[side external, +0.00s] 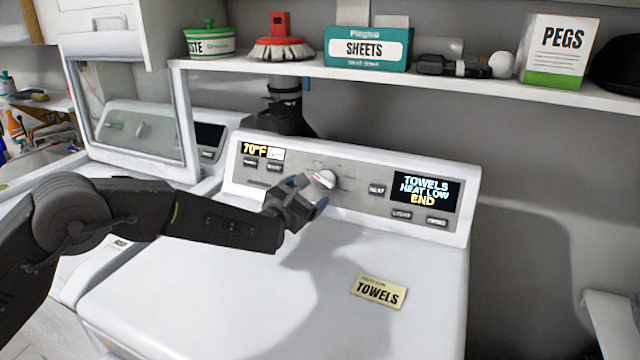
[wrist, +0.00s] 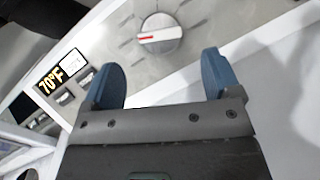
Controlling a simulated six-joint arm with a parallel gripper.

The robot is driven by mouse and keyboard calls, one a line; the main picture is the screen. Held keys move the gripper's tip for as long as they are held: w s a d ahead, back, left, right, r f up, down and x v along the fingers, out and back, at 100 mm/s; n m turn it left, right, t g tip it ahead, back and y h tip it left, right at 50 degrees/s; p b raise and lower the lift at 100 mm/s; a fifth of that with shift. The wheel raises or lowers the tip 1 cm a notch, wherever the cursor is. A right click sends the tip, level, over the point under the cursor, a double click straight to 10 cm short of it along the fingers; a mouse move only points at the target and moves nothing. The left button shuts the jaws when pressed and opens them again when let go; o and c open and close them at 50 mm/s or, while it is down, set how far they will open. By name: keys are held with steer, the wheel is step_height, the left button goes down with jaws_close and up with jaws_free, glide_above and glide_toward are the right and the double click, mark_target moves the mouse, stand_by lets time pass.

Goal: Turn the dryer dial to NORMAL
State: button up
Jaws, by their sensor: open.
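The dryer dial (wrist: 160,35) is a round grey-white knob with a red mark on its grip bar, on the dryer's control panel (side external: 258,173). In the side view the dial (side external: 322,177) is partly hidden behind my gripper (side external: 306,190). In the wrist view my gripper (wrist: 163,82) is open and empty, its two blue fingertips apart. The dial lies beyond the fingertips, between their lines, and looks untouched. In the wrist view the red mark points left. Labels around the dial are too small to read. The panel's display (side external: 425,192) reads TOWELS, HEAT LOW, END.
A TOWELS card (side external: 378,291) lies on the white dryer top (side external: 200,300). A shelf (side external: 450,82) above holds a SHEETS box (side external: 367,48), a brush (side external: 281,45), a PEGS box (side external: 558,50) and a green-lidded tub (side external: 209,40). Panel buttons (side external: 401,214) flank the display.

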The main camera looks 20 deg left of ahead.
mark_target(323, 181)
steer(key=shift+w+d, duration=0.15)
steer(key=shift+w, duration=0.8)
steer(key=shift+w+d, duration=0.2)
steer(key=shift+w, duration=0.8)
steer(key=shift+w+d, duration=0.15)
steer(key=shift+w, duration=0.8)
steer(key=shift+c, duration=0.4)
steer(key=c, duration=0.8)
steer(key=shift+c, duration=0.2)
steer(key=shift+n+y, duration=0.3)
steer(key=shift+n, duration=0.2)
steer(key=n+y, duration=0.1)
steer(key=n, duration=0.2)
steer(key=n+y, duration=0.2)
steer(key=n, duration=0.1)
steer(key=shift+d+t, duration=0.2)
steer(key=shift+t, duration=0.1)
steer(key=shift+d+n+y, duration=0.1)
steer(key=shift+n+y, duration=1.3)
steer(key=shift+n, duration=1)
steer(key=shift+r+n, duration=0.1)
steer(key=shift+n, duration=0.2)
